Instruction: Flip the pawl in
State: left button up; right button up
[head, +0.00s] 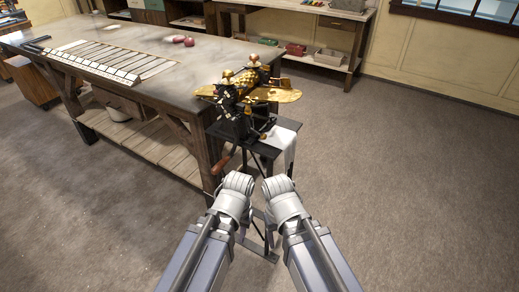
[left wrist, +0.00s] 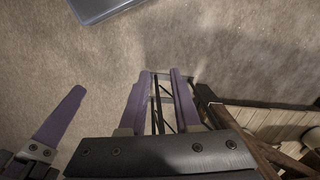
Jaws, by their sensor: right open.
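The drop roller (head: 248,92), a gold and black machine, stands on a small dark stand (head: 265,140). The pawl is too small to tell apart from the other machine parts in the head view. My left gripper (left wrist: 160,75) points down in the left wrist view, with its two purple fingers apart and nothing between them. The stand's legs (left wrist: 163,105) show far below, through the gap. One purple finger of my right gripper (left wrist: 62,115) shows at the left of that view. In the head view both wrists are side by side in front of the stand, and they largely hide the grippers.
A long wooden workbench (head: 140,62) stands left of the machine, with a slatted board on it. A crank with a brown handle (head: 221,165) hangs at the machine's front left. A white cloth or sheet (head: 284,140) hangs at the right. The floor to the right is clear.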

pick_arm(q)
jog(key=w+a+f+n+b, duration=0.1)
jog(key=f+b, duration=0.2)
jog(key=f, duration=0.1)
jog(key=w+a+f+n+h+b, duration=0.1)
jog(key=w+a+f+b, duration=0.1)
jog(key=f+b, duration=0.2)
jog(key=w+a+f+n+t+b, duration=0.1)
jog(key=f+b, duration=0.2)
jog(key=f, duration=0.1)
jog(key=shift+w+a+f+h+b, duration=0.2)
jog(key=shift+a+f+h+b, duration=0.1)
jog(key=shift+f+b, duration=0.1)
grip_shut()
jog(key=w+d+n+t+h+b, duration=0.5)
jog(key=w+n, duration=0.3)
jog(key=w, duration=0.1)
jog(key=w+r+n+t+h, duration=0.1)
jog(key=w+r+n+t, duration=0.3)
jog(key=r+n, duration=0.4)
jog(key=w+r+n+t+h, duration=0.1)
jog(key=w+r+n+t, duration=0.4)
jog(key=r+n, duration=0.3)
jog(key=shift+w+a+n+h+p, duration=0.3)
jog(key=shift+w+n+h, duration=0.15)
jog(key=shift+n, duration=1.75)
